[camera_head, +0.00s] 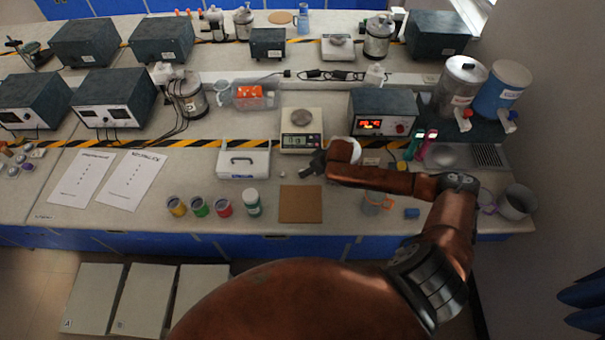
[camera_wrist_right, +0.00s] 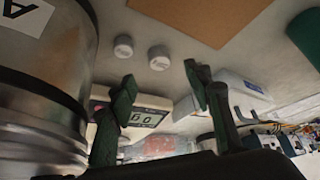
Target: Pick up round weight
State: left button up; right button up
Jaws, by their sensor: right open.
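Two small pale round weights (camera_wrist_right: 123,46) (camera_wrist_right: 159,57) stand side by side on the bench in the right wrist view. In the head view, one small round piece (camera_head: 282,174) shows in front of the scale. My right gripper (camera_head: 312,165) is above the bench just right of that piece. Its two dark fingers (camera_wrist_right: 160,80) are apart with nothing between them, and the weights appear beyond the fingertips. A digital scale (camera_head: 301,144) stands behind, with a round grey object (camera_head: 302,118) on its pan. My left gripper is out of view.
A brown mat (camera_head: 300,204) lies in front of the gripper. A white case (camera_head: 243,162) is left of the scale. Several coloured jars (camera_head: 200,207) stand along the front. A large metal cylinder (camera_wrist_right: 40,100) is close beside the fingers in the wrist view.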

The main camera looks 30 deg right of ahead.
jog(key=x, duration=0.6)
jog(key=shift+w+f, duration=0.25)
jog(key=shift+f, duration=0.05)
jog(key=shift+c, duration=0.4)
grip_shut()
